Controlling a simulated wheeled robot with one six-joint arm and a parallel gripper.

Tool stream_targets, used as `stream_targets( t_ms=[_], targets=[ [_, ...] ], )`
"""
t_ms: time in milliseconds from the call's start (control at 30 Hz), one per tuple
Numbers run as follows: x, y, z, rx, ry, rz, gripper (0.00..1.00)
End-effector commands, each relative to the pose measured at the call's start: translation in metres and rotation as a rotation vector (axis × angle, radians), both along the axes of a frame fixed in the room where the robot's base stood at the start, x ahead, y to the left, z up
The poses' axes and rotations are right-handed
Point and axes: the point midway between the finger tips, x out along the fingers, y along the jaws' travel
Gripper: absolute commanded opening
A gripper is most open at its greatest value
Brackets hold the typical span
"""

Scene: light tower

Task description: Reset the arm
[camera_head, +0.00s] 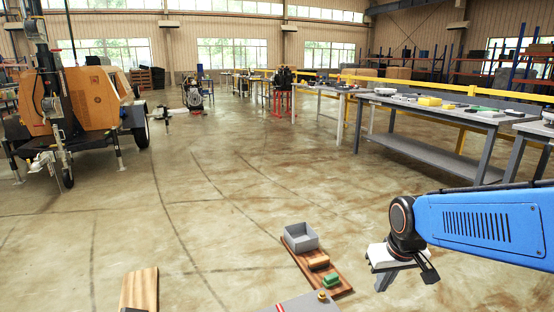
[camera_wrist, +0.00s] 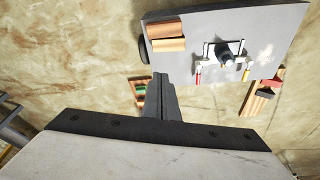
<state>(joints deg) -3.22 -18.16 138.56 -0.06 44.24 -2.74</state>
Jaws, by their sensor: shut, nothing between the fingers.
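My blue arm comes in from the right edge in the head view. Its wrist is bent down at the black joint, and my gripper (camera_head: 384,280) hangs below the pale wrist housing, over the floor and apart from the tables. In the wrist view, my gripper (camera_wrist: 160,82) shows as dark fingers lying together, with nothing between them. The fingertips are near a wooden piece with a green block (camera_wrist: 140,90), which appears to lie behind and below them. I cannot tell the exact distance.
A grey open box (camera_head: 300,237) and a green block (camera_head: 331,279) sit on a wooden board (camera_head: 297,259) at the front. A workbench (camera_head: 430,105) with tools stands at right. An orange light-tower trailer (camera_head: 92,98) stands at left. The floor between is clear.

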Motion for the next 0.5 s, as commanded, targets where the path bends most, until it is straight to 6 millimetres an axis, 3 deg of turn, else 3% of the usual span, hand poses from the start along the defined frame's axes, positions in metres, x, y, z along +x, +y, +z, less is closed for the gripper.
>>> stream_targets(
  t_ms=[200, 500],
  targets=[
    [-0.047, -0.008, 0.028, 0.006, -0.050, -0.030, 0.00],
    [-0.112, -0.017, 0.049, 0.015, -0.111, -0.071, 0.00]
  ],
)
